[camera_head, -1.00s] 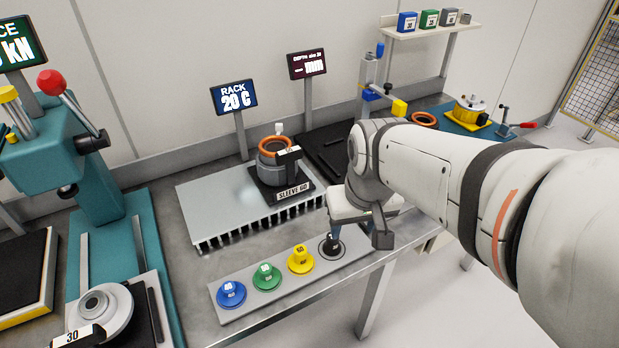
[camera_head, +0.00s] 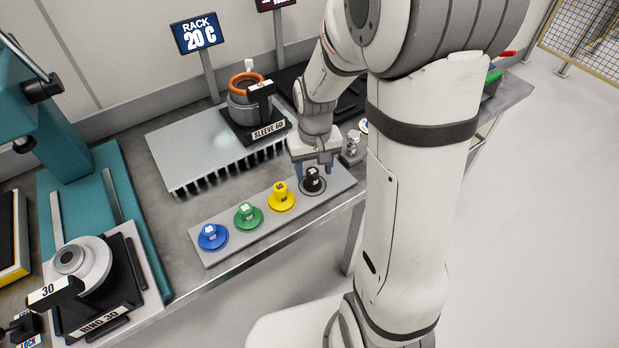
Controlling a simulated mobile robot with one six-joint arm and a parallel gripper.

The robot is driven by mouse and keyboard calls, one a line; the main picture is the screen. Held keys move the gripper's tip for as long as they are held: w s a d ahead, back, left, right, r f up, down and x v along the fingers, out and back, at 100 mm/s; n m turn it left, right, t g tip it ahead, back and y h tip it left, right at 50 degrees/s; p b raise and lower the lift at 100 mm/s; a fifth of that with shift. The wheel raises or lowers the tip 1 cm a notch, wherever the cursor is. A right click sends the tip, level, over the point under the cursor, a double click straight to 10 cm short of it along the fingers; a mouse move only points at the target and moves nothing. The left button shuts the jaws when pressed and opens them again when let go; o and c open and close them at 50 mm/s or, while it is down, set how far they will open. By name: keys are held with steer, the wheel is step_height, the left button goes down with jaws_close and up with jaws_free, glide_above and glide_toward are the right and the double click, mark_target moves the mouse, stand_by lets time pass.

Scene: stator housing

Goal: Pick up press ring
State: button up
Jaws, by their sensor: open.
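A grey strip (camera_head: 224,251) on the bench holds a row of round, knobbed pieces: blue (camera_head: 212,237), green (camera_head: 248,216), yellow (camera_head: 281,197) and black (camera_head: 312,181). Which of them, if any, is the press ring cannot be told. My gripper (camera_head: 315,170) is open, pointing down with its blue fingers just behind and above the black piece at the strip's right end. Whether the fingers straddle its knob is unclear. A stepped grey and white ring-shaped part (camera_head: 82,262) sits on a black base labelled "RING 30" at the left.
A finned metal rack (camera_head: 190,150) stands behind the strip, carrying a copper-topped part (camera_head: 246,88) on a "SLEEVE 60" base. A teal press (camera_head: 45,120) stands at left. A small metal part (camera_head: 352,146) is right of my gripper. The bench's front edge is close.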

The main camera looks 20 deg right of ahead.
mark_target(313, 173)
step_height(313, 173, down, 3)
steer(key=shift+a+f, duration=0.1)
steer(key=shift+f, duration=0.1)
steer(key=shift+w, duration=0.1)
jaws_close()
stand_by(0.4)
